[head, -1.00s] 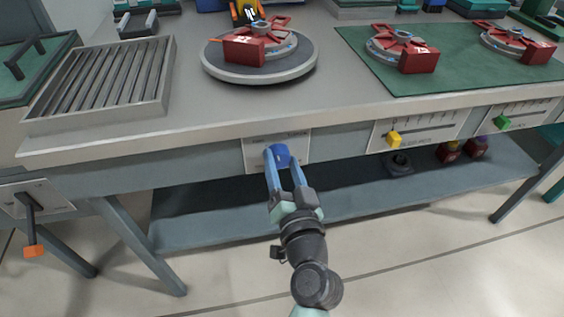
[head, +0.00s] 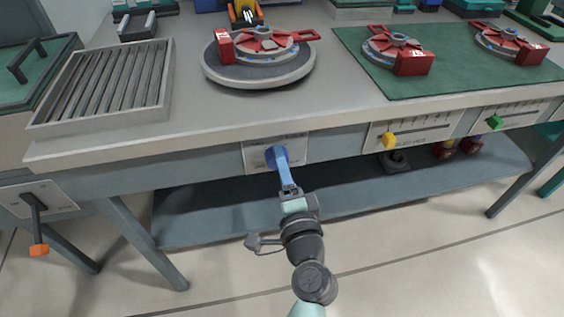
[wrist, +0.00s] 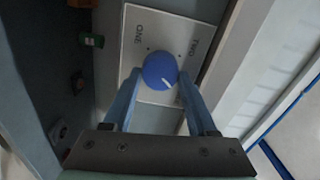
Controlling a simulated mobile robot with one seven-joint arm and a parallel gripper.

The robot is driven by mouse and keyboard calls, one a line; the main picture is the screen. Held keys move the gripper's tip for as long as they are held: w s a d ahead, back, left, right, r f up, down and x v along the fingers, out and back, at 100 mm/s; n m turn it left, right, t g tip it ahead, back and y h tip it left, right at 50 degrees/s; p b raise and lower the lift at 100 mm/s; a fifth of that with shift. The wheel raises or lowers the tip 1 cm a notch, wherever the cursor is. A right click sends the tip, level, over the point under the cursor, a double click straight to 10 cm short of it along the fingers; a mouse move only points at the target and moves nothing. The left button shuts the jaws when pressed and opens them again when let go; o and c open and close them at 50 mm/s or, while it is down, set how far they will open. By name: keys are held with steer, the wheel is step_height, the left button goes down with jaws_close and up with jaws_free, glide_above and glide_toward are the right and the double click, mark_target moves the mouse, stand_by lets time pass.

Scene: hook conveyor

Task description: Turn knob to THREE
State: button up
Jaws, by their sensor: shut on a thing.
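The blue knob (wrist: 160,70) sits on a white label plate (wrist: 148,30) on the bench front. In the wrist view the plate shows ONE at left and TWO at right, with small dots near them. The knob's white line points to the lower right, toward the right finger. THREE is not readable. My gripper (wrist: 155,84) is shut on the knob, one finger on each side. In the head view my gripper (head: 278,160) reaches the plate (head: 258,157) from below, its fingers nearly in line, and hides part of the knob.
Above stands a turntable (head: 225,74) carrying a red wheel fixture (head: 262,42). A slotted metal tray (head: 105,85) lies at left and a green mat (head: 365,65) at right. Yellow (head: 389,140) and green (head: 494,122) sliders are on the bench front. A lower shelf (head: 200,226) runs underneath.

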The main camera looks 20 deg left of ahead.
steer(key=shift+f+m, duration=0.1)
steer(key=shift+m, duration=0.6)
steer(key=o, duration=1.4)
steer(key=shift+c, duration=0.2)
steer(key=shift+s, duration=0.1)
steer(key=v, duration=1.3)
